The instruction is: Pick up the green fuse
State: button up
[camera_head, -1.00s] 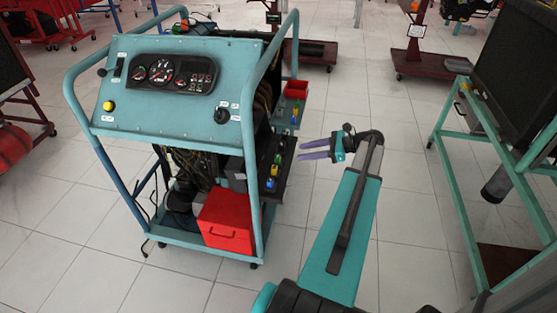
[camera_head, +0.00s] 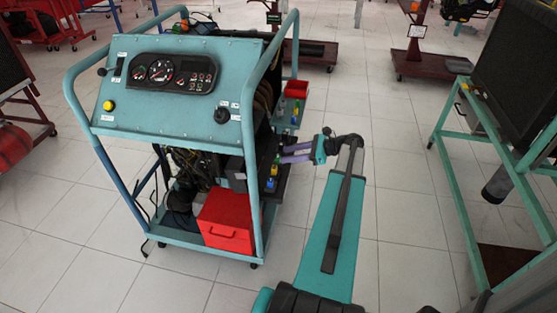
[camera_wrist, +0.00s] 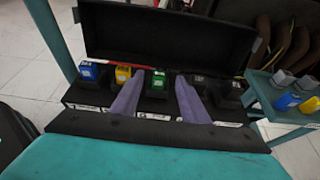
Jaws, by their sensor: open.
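The green fuse (camera_wrist: 158,80) stands upright in a black fuse box (camera_wrist: 100,125) with its lid raised, near the middle of the wrist view. My gripper (camera_wrist: 156,80) has its two purple fingers apart, one on each side of the green fuse. I cannot tell whether the fingers touch it. In the head view my gripper (camera_head: 282,154) reaches left to the fuse box on the side of the teal engine trainer, and the green fuse there is small and hard to make out.
In the same box a blue fuse (camera_wrist: 90,70) and a yellow fuse (camera_wrist: 122,75) stand left of the green one, and black ones to the right. A side tray (camera_wrist: 268,88) holds more fuses. A red box (camera_head: 228,222) sits on the trainer's base.

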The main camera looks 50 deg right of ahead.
aim_at(279, 156)
jog(key=shift+x, duration=2.55)
grip_shut()
